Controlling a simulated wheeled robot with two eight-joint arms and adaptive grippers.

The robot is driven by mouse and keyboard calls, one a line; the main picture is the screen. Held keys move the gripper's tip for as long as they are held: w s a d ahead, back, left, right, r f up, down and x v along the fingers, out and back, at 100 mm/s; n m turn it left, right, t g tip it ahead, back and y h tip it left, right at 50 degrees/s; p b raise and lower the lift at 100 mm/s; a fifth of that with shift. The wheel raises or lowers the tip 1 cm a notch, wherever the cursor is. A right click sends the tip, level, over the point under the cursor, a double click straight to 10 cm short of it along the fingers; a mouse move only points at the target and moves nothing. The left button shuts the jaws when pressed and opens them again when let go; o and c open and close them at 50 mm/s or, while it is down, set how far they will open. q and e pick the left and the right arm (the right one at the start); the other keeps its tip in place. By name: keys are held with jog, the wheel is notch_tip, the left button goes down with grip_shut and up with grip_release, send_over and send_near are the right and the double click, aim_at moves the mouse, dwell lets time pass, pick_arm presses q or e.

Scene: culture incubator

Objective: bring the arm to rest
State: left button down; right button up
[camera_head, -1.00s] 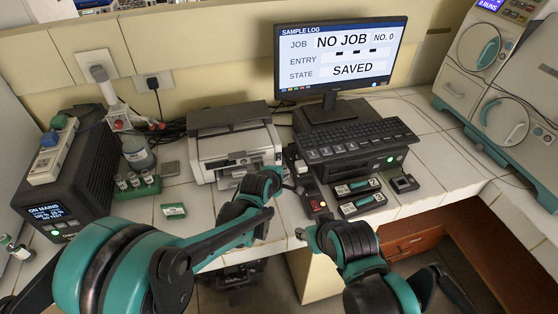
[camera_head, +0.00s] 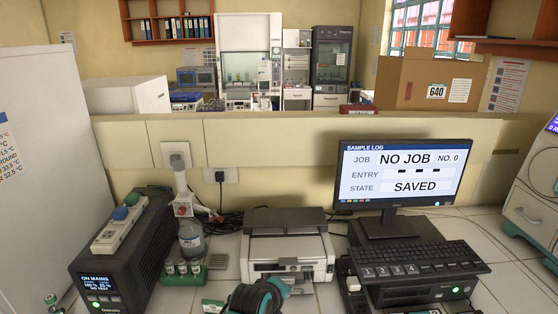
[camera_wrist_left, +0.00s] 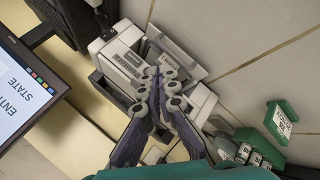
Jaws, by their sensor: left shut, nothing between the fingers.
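My left gripper (camera_wrist_left: 160,76) shows in the left wrist view with its dark fingers together and nothing between them. It hangs over the white printer (camera_wrist_left: 118,62). In the head view, a teal and black part of my left arm (camera_head: 260,298) rises from the bottom edge in front of the printer (camera_head: 287,250); the fingers cannot be made out there. My right arm and gripper are not in the current views.
The monitor (camera_head: 403,178) reads "NO JOB" and "SAVED", with a keyboard (camera_head: 420,260) below. A black power unit (camera_head: 125,258) stands left, beside a green vial rack (camera_head: 182,276). A low partition (camera_head: 290,145) runs behind the bench. Bare tiles (camera_wrist_left: 255,35) show beside the printer.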

pick_arm(q)
jog(key=s+a+m+g+y, duration=0.1)
jog(key=s+a+m+y, duration=0.2)
jog(key=s+a+m, duration=0.5)
jog(key=s+a, duration=1.1)
jog(key=a, duration=0.1)
jog(key=shift+f+m+y, duration=0.35)
jog(key=shift+m+y, duration=0.05)
jog(key=shift+s, duration=0.1)
